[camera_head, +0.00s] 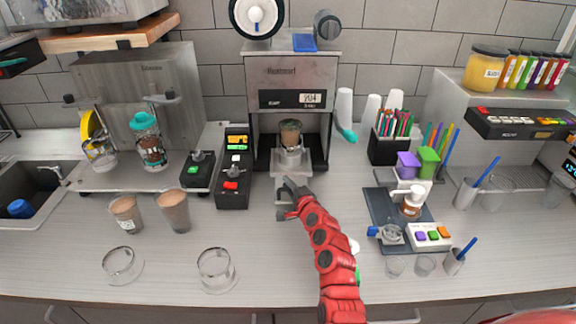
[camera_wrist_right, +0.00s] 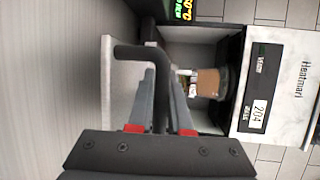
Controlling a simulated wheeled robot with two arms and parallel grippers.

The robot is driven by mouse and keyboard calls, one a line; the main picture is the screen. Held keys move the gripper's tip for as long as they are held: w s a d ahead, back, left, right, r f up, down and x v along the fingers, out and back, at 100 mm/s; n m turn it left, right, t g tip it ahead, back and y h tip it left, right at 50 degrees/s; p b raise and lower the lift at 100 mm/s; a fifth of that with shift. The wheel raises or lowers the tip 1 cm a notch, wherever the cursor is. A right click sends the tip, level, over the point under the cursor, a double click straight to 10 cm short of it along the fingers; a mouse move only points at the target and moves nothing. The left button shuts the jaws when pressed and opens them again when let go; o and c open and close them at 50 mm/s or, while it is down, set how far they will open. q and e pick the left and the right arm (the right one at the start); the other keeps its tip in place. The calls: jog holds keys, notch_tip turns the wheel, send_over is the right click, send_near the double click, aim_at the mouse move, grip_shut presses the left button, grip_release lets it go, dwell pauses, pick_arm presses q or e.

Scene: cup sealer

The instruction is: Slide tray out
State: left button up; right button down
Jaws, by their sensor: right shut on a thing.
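The cup sealer (camera_head: 292,75), a grey and black machine marked "Heatmart" with a lit display, stands against the back wall. A cup with brown content (camera_head: 290,134) sits upright inside its opening, and it also shows in the right wrist view (camera_wrist_right: 207,83). The light-grey tray (camera_head: 291,168) lies under the cup at the front of the opening. My right gripper (camera_head: 286,186) is in front of the tray, shut on its black bar handle (camera_wrist_right: 135,51). The gripper partly hides the handle in the head view. My left gripper does not show.
A black button box (camera_head: 233,185) stands just left of the sealer. Two filled cups (camera_head: 174,212) and two clear lids (camera_head: 217,268) are on the counter at left. Straws, cups and a dark mat (camera_head: 383,207) are at right. The counter before the sealer is mostly clear.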

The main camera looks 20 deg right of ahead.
jog(key=s, duration=0.2)
jog(key=s+a+p, duration=0.1)
jog(key=s, duration=0.1)
jog(key=shift+s+a, duration=0.25)
jog(key=shift+s, duration=0.35)
jog(key=c, duration=0.8)
grip_release()
jog(key=shift+c, duration=0.2)
jog(key=b+v, duration=0.4)
jog(key=v, duration=1.3)
jog(key=shift+s, duration=0.15)
